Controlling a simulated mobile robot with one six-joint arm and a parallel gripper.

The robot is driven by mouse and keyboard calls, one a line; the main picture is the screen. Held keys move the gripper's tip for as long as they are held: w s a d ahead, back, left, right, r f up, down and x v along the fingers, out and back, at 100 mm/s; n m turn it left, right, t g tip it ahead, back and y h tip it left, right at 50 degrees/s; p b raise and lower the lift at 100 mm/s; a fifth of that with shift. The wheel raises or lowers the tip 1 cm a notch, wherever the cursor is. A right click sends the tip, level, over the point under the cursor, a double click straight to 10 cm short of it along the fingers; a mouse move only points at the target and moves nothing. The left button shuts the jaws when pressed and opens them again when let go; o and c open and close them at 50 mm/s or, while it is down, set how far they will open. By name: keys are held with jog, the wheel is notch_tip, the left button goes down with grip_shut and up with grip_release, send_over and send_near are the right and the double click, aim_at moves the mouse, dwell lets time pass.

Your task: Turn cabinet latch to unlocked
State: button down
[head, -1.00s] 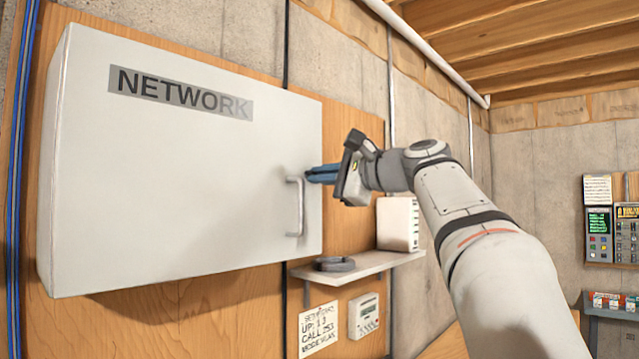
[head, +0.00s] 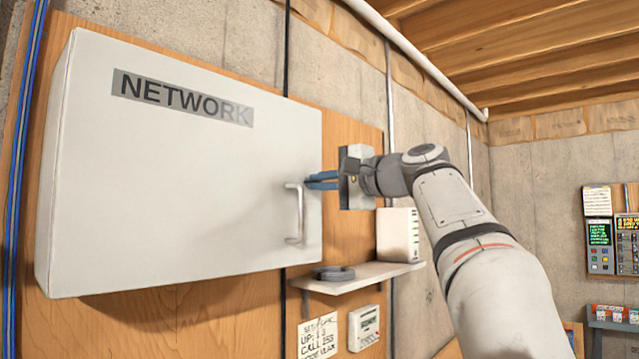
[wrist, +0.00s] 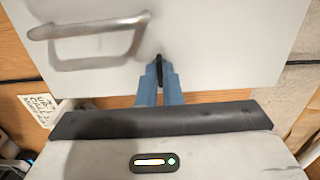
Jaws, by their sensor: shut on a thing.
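The white cabinet (head: 190,190), marked NETWORK, hangs on a wooden board with its door shut. A grey bar handle (head: 296,213) is near the right edge of its door; it also shows in the wrist view (wrist: 95,62). My gripper (head: 312,181) reaches the door from the right, just above the handle. In the wrist view its blue fingers (wrist: 160,78) are closed around the small dark cabinet latch (wrist: 159,66) beside the handle. The fingers cover most of the latch, and I cannot read its exact angle. In the head view the latch is hidden.
Below and right of the cabinet, a small shelf (head: 350,278) holds a white box (head: 398,236) and a coiled dark cable (head: 333,272). A paper note (head: 318,336) and a meter (head: 364,328) are under it. Panels (head: 612,230) hang on the far right wall.

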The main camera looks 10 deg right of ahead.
jog(key=shift+f, duration=0.1)
jog(key=c, duration=1.6)
grip_release()
jog(key=b+v, duration=0.2)
jog(key=v, duration=0.5)
jog(key=shift+s+d, duration=0.2)
jog(key=shift+s, duration=0.1)
